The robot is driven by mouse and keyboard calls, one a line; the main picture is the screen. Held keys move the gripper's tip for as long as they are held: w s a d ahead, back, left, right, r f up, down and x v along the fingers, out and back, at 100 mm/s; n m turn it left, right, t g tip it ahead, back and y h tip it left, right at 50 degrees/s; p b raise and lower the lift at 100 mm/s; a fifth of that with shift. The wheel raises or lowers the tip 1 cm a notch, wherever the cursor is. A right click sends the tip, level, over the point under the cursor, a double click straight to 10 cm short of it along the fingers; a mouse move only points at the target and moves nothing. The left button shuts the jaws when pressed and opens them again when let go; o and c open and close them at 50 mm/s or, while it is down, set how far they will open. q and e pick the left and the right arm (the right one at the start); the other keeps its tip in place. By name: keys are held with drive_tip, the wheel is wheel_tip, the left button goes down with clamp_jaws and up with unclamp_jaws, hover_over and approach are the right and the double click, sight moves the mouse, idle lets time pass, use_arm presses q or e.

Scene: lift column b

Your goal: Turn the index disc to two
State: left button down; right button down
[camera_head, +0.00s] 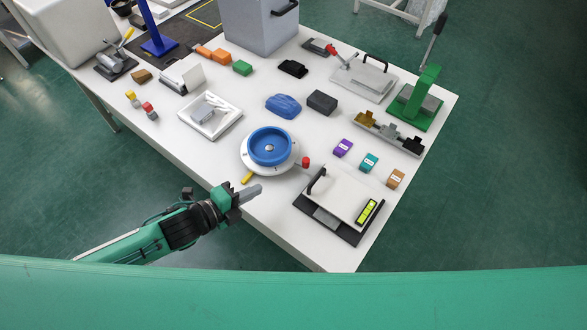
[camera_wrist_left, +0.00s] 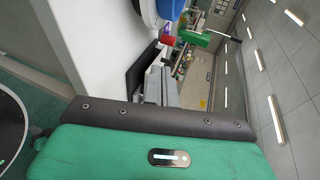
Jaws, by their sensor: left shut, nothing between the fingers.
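The index disc (camera_head: 269,146) is a round blue dial with a grey hub on a white round base (camera_head: 249,165), near the table's front edge in the head view. A red knob (camera_head: 305,162) sits at its right side and a yellow marker (camera_head: 247,178) lies at its front left. My left gripper (camera_head: 250,193) is shut and empty, just in front of the disc's base and apart from it, near the table edge. In the left wrist view the gripper's fingers (camera_wrist_left: 162,85) point toward the table, and part of the blue disc (camera_wrist_left: 170,9) shows at the top. My right gripper is not in view.
A white hinged plate with a black handle (camera_head: 340,195) stands right of the disc. Purple, teal and orange labelled blocks (camera_head: 369,162) lie behind it. A blue lump (camera_head: 283,106) and dark block (camera_head: 322,102) are behind the disc. A green press (camera_head: 420,98) stands far right.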

sight(304, 159)
use_arm(q)
drive_tip(key=shift+a+f+m, duration=0.1)
drive_tip(key=shift+m, duration=0.2)
drive_tip(key=shift+w, duration=0.1)
drive_tip(key=p+x, duration=0.1)
drive_tip(key=x, duration=0.3)
drive_tip(key=r+p+x, duration=0.1)
drive_tip(key=x, duration=0.4)
drive_tip(key=p+x, duration=0.1)
drive_tip(key=x, duration=0.3)
drive_tip(key=shift+w+d, duration=0.1)
drive_tip(key=shift+d, duration=0.5)
drive_tip(key=shift+d, duration=0.1)
drive_tip(key=shift+w+d+n+t+y, duration=0.7)
drive_tip(key=shift+n+t, duration=0.2)
drive_tip(key=shift+n, duration=0.1)
drive_tip(key=shift+w+d+n+t+y+b, duration=0.3)
drive_tip(key=shift+w+n+t+y+b, duration=0.15)
drive_tip(key=shift+n+y, duration=0.2)
drive_tip(key=shift+w+d+n+t+y+b, duration=0.2)
drive_tip(key=shift+w+d+n+t+y, duration=0.15)
drive_tip(key=shift+w+n+y, duration=0.25)
drive_tip(key=shift+w, duration=0.15)
drive_tip(key=shift+w+d+r, duration=0.1)
drive_tip(key=shift+w+d, duration=0.05)
drive_tip(key=shift+w, duration=0.4)
drive_tip(key=shift+w+d, duration=0.2)
drive_tip(key=shift+w, duration=0.5)
